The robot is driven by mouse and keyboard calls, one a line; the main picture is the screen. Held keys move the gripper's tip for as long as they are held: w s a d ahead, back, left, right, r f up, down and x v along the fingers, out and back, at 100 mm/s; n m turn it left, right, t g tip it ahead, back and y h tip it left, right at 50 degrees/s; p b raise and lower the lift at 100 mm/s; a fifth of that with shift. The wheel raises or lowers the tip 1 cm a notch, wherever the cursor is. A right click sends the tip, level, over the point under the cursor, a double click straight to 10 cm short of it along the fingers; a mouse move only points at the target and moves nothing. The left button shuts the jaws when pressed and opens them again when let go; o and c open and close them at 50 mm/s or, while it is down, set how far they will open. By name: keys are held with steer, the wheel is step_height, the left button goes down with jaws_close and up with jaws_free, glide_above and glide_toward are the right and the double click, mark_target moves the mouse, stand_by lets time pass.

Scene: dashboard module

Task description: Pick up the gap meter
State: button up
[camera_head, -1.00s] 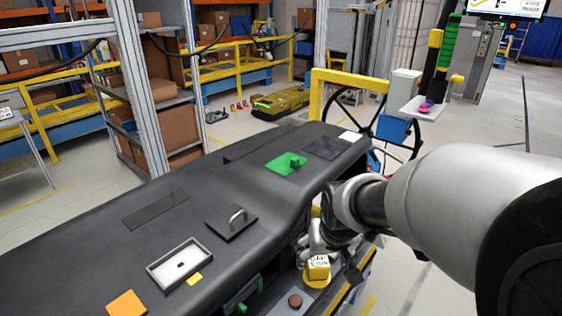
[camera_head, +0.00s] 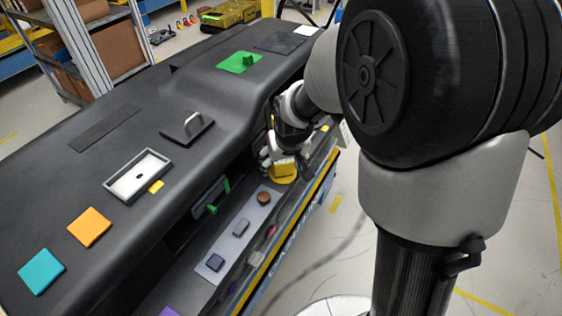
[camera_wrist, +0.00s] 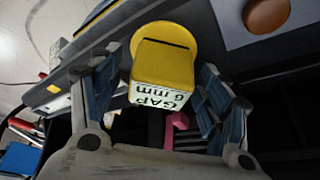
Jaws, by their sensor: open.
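The gap meter (camera_head: 283,168) is a yellow block on a round yellow base, standing on the lower shelf of the dashboard module. In the wrist view the gap meter (camera_wrist: 165,62) shows a white label reading "GAP 6 mm" on the side facing my gripper. My gripper (camera_wrist: 160,66) is open, with one finger on each side of the block and visible gaps between. In the head view my gripper (camera_head: 280,152) is at the meter, and its fingers partly hide it.
A brown round piece (camera_head: 264,198) lies close by on the grey strip (camera_head: 229,254), with grey blocks further along. The dark dashboard top (camera_head: 110,165) overhangs the shelf on the left. A green bracket (camera_head: 219,195) juts out below its edge.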

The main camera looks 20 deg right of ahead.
steer(key=c, duration=1.2)
steer(key=shift+r, duration=0.15)
